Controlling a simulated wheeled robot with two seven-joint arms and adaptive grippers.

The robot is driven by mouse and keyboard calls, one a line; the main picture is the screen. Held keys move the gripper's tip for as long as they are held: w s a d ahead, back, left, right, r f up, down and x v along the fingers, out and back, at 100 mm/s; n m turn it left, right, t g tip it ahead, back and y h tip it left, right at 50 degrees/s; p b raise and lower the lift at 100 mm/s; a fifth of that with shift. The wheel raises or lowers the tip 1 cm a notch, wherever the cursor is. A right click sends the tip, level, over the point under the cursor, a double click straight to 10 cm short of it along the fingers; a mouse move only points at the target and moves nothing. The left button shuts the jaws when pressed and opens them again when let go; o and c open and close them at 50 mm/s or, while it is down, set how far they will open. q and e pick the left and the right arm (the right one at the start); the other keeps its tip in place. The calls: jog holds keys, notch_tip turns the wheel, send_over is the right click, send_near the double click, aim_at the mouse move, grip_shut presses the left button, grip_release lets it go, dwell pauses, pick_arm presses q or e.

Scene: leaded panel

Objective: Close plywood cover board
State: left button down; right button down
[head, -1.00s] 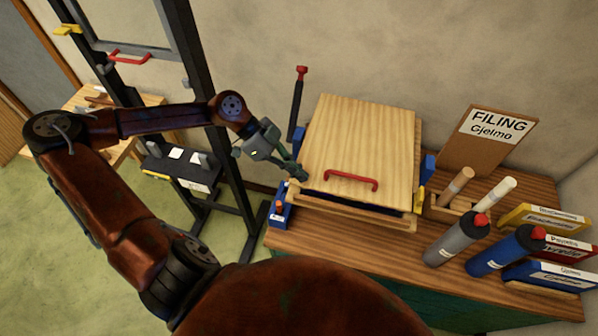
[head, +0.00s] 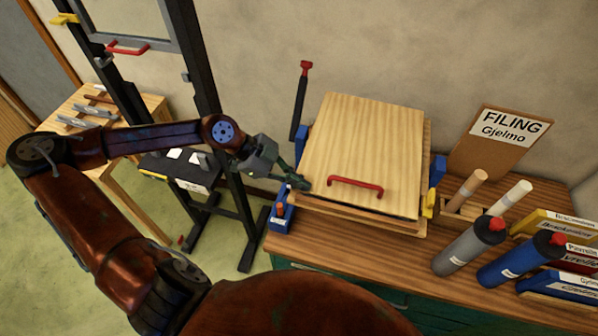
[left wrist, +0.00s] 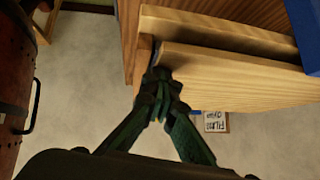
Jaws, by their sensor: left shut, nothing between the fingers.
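The plywood cover board (head: 360,140) lies nearly flat over the wooden frame (head: 340,215) on the bench, with only a thin dark gap at its front edge. A red handle (head: 355,187) sits near its front. My left gripper (head: 303,183) is shut and empty at the board's left front corner. In the left wrist view its fingertips (left wrist: 160,82) are close against the end of the pale board (left wrist: 225,80); whether they touch is hard to tell. My right gripper is not in view.
A grey bottle (head: 468,247) and a blue bottle (head: 520,262) lie on the bench at right, beside several coloured boxes. A sign reading FILING (head: 500,140) stands behind. A black easel (head: 200,80) stands left of the bench. Bare bench top (head: 330,250) runs along the front.

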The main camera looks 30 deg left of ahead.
pick_arm(q)
jog(key=shift+s+a+f, duration=0.1)
jog(key=shift+s+f, duration=0.1)
jog(key=shift+f, duration=0.25)
jog(key=r+p, duration=0.4)
jog(key=r, duration=0.1)
jog(key=shift+w+r, duration=0.15)
jog(key=shift+w, duration=0.05)
jog(key=shift+s+a+r+b, duration=0.2)
jog(key=shift+a+r, duration=0.1)
jog(key=shift+a, duration=0.2)
jog(key=shift+s+a+r+b, duration=0.15)
jog(key=shift+a+r, duration=0.15)
jog(key=shift+a, duration=0.2)
jog(key=a+r+p, duration=0.2)
jog(key=a+r, duration=0.2)
jog(key=r, duration=0.1)
jog(key=shift+s+a+r, duration=0.2)
jog(key=shift+s+a, duration=0.15)
jog(key=shift+a, duration=0.05)
